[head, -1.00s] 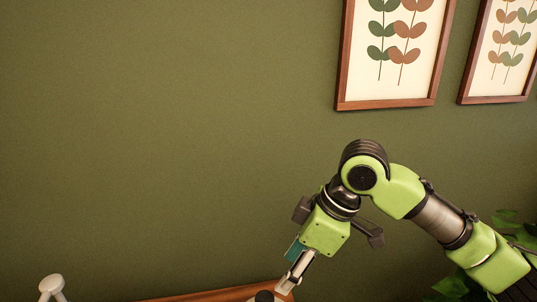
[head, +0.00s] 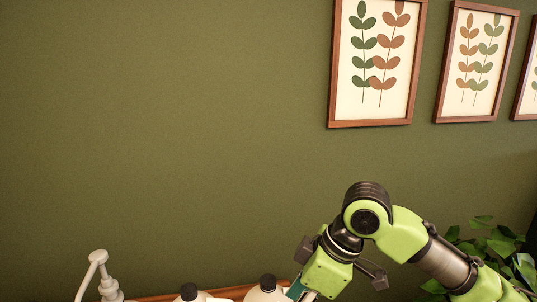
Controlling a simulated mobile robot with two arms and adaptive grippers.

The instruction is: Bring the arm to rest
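My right arm comes in from the right, bent over the brown wooden surface at the bottom. Its gripper (head: 309,293) points down, and its fingers are cut off by the lower edge of the picture. Whether it is open or shut, or holds anything, cannot be seen. It is close to the right side of a white container with a black cap (head: 267,289); whether they touch is unclear. My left gripper is not in view.
A white pump head (head: 101,278) stands at the lower left. Another black-capped white container (head: 189,294) is between. Behind is a green wall with framed leaf pictures (head: 376,65). A leafy plant (head: 490,245) is at the right.

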